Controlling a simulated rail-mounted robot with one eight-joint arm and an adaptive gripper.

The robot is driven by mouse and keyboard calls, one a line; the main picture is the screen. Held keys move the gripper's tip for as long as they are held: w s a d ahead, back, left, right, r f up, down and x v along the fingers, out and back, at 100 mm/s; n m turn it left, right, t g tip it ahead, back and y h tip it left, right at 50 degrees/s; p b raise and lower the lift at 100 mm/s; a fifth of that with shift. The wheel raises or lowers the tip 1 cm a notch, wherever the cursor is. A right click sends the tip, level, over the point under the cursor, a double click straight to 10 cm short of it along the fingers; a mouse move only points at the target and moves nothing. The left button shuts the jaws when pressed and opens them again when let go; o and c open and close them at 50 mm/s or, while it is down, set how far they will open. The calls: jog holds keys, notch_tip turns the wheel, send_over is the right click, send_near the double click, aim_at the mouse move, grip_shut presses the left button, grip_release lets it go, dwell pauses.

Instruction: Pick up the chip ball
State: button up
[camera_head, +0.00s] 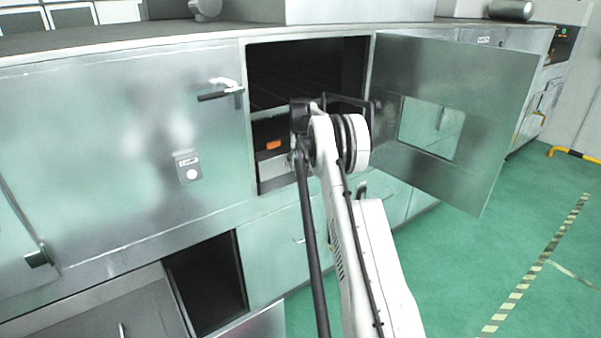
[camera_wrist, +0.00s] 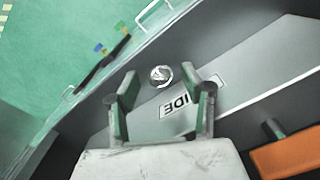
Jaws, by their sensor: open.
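The chip ball (camera_wrist: 161,76) is a small, crumpled silvery ball in the wrist view. It lies on a grey metal surface near its edge. My gripper (camera_wrist: 163,92) is open, with one finger to each side of the ball in the picture. The ball shows just beyond the gap between the fingertips, and I cannot tell the height between them. In the head view, my arm reaches into the open cabinet compartment (camera_head: 305,62), and the ball cannot be made out there.
An orange block (camera_wrist: 285,152) is at the lower right of the wrist view; it also shows inside the compartment (camera_head: 273,145). A printed label (camera_wrist: 177,106) lies between the fingers. The cabinet door (camera_head: 485,110) stands open to the right. The green floor (camera_head: 540,225) is clear.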

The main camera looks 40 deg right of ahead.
jog(key=shift+f, duration=0.9)
jog(key=c, duration=1)
jog(key=shift+r, duration=0.1)
